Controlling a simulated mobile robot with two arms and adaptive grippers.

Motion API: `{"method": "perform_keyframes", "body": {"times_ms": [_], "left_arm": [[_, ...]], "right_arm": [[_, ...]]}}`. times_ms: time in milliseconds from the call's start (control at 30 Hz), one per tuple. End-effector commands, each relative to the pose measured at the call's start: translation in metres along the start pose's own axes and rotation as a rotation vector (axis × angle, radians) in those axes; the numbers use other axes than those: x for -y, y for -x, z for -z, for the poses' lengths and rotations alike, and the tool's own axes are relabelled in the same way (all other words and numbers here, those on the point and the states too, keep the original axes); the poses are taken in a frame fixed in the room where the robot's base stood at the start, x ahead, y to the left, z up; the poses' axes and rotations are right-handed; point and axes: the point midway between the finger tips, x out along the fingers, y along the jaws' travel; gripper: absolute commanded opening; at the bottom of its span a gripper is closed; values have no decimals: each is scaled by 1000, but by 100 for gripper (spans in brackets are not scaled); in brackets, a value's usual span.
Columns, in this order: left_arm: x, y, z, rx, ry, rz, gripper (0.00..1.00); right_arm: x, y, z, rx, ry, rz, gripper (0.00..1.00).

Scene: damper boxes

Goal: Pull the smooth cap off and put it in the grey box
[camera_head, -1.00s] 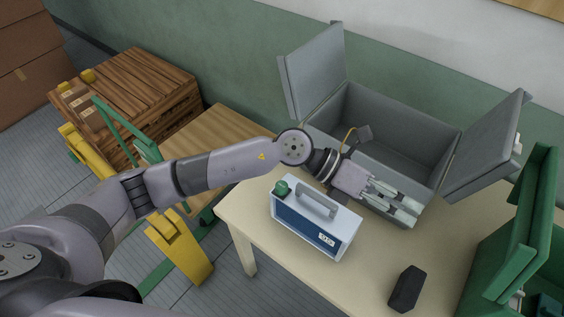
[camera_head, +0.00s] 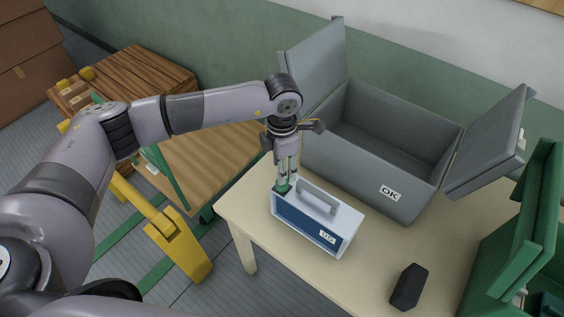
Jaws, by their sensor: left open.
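The smooth cap (camera_head: 282,189) is green and sits on the left end of the top of a blue and white case (camera_head: 312,223) with a grey handle. The case stands on the cream table. My left gripper (camera_head: 286,181) points down right over the cap, its fingers open and reaching down around or beside it; contact cannot be told. The fingers partly hide the cap. The grey box (camera_head: 367,178) stands behind the case with its flaps open, an OK label on its front, and its visible inside empty. My right gripper is not in view.
A black block (camera_head: 408,287) lies at the table's front right. A green box (camera_head: 508,243) stands at the right edge. Wooden pallets (camera_head: 130,90) and a yellow and green pallet jack (camera_head: 175,245) are at the left. The table (camera_head: 300,270) is clear before the case.

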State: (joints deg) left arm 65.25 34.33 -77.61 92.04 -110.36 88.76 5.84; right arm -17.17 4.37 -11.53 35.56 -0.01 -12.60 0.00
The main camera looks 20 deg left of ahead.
Motion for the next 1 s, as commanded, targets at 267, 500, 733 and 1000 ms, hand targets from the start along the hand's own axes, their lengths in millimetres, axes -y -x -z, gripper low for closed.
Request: {"method": "perform_keyframes", "body": {"times_ms": [267,500,733,1000], "left_arm": [[1,-41,0,0,-2,1,42],[1,-62,-1,1,-2,1,42],[1,-65,-1,2,-1,1,42],[1,-64,-1,2,-1,1,34]], "right_arm": [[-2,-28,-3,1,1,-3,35],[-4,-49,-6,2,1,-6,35],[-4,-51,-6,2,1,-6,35],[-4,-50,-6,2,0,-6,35]]}}
